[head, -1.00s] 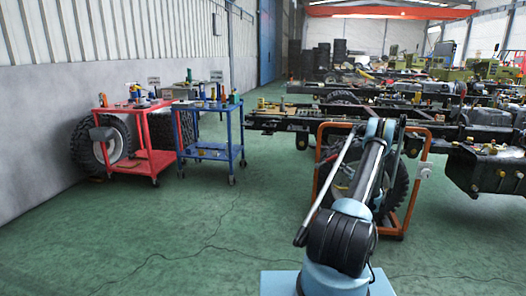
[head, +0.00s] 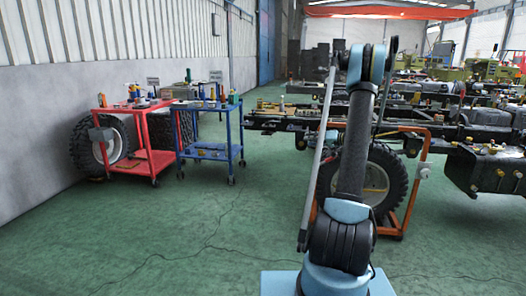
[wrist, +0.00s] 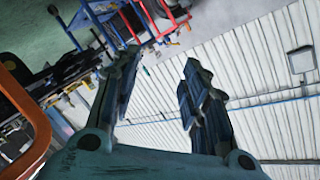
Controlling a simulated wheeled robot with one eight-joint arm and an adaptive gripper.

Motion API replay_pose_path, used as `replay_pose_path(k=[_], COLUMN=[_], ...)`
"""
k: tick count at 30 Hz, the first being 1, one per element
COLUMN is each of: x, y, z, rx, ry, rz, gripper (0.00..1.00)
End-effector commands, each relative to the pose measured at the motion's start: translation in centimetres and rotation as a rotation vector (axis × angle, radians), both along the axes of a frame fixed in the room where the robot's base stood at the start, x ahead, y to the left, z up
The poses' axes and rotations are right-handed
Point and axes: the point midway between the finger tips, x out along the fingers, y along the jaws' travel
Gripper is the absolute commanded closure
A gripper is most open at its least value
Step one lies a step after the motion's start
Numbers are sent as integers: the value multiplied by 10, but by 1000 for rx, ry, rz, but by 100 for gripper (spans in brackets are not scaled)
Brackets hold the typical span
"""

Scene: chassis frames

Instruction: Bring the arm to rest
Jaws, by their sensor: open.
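My arm rises from its light blue base at the bottom of the head view, with its upper link upright and its pale blue elbow joint near the top middle. The far end of the arm is hidden behind that joint in the head view. In the wrist view my gripper (wrist: 160,92) is open, its two dark fingers apart with nothing between them. Past the fingers are the ribbed white wall and, tilted, the carts.
A red cart (head: 150,155) and a blue cart (head: 211,149) with tools stand at left by a wheel (head: 98,143). An orange frame (head: 415,185) with a large tyre (head: 388,180) stands just behind my arm. Chassis frames (head: 470,135) fill the right. Green floor at left front is clear.

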Motion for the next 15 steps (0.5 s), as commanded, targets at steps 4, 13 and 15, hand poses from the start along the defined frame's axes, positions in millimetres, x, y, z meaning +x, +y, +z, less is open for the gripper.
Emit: replay_pose_path(k=[4,13,15], x=[-27,-91,-107], y=[27,70,78], z=[19,44,48], rx=[-54,-169,-197], ry=[68,200,228], rz=[17,36,38], gripper=[59,59,59])
